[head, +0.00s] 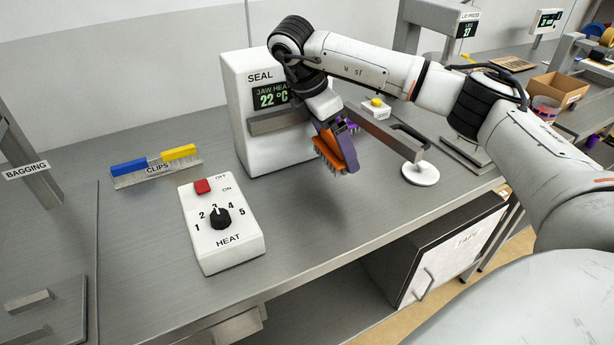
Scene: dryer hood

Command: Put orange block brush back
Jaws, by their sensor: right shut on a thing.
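The orange block brush (348,153) hangs above the grey bench, with its dark bristles toward the lower left. My right gripper (338,133), with purple fingers, is shut on it. The gripper and brush are in front of the white SEAL machine's right side, left of the long metal lever. Part of the brush is hidden by the fingers. My left gripper is not in view. I cannot pick out a marked place for the brush.
The SEAL machine (262,140) shows 22 °C. A lever (390,137) reaches a white round pad (420,174). Bench below the brush is clear.

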